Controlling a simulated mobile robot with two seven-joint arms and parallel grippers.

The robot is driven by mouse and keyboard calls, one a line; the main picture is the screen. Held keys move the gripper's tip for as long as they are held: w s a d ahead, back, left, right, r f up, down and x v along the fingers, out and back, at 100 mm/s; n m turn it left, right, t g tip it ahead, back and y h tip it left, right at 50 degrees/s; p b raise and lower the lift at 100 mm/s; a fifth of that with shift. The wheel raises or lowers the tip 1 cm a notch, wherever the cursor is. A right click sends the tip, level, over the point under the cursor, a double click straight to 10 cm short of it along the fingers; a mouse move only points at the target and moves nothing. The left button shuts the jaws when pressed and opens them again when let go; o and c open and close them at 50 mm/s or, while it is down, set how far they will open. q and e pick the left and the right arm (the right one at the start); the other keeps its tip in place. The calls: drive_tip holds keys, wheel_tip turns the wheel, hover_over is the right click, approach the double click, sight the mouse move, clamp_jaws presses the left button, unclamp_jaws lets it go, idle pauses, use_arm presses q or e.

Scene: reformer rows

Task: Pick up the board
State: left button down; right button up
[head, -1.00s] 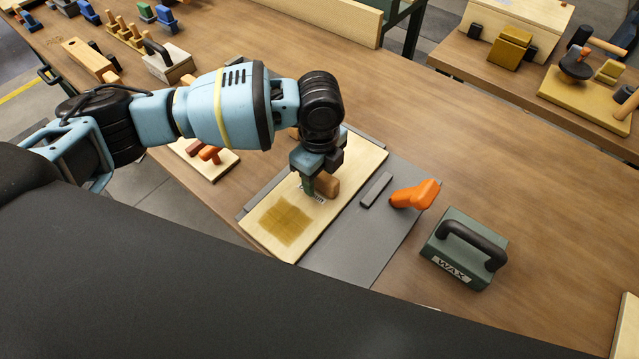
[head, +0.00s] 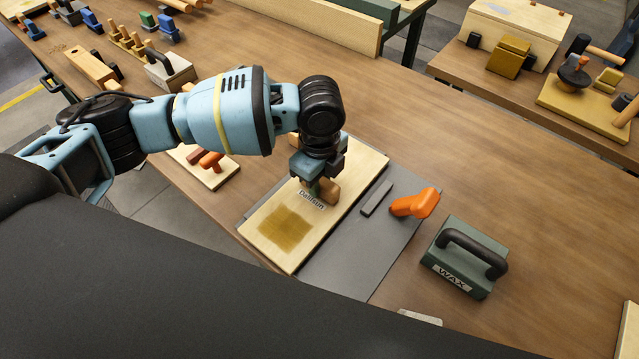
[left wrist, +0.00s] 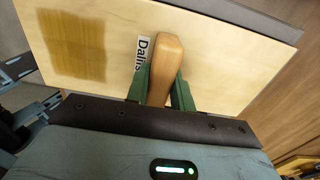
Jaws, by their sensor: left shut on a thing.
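The board (head: 338,216) is a pale wooden rectangle with a brown stained square, a white label and an upright wooden handle (left wrist: 166,58). It lies over the left part of a grey mat (head: 351,261) on the workbench. My left gripper (head: 320,188) reaches down from above, and its green fingers (left wrist: 160,84) are shut on the handle, one on each side. The board looks level; a small gap under it is hard to make out. My right gripper is not in view.
A grey bar (head: 377,198) and an orange tool (head: 415,203) lie on the mat, right of the board. A green WAX block (head: 462,263) with a black handle stands further right. A smaller board with reddish pieces (head: 204,163) is at left.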

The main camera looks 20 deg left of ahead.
use_arm(q)
wheel_tip(320, 180, up, 9)
drive_tip(key=shift+r+p, duration=0.15)
drive_tip(key=shift+p, duration=0.2)
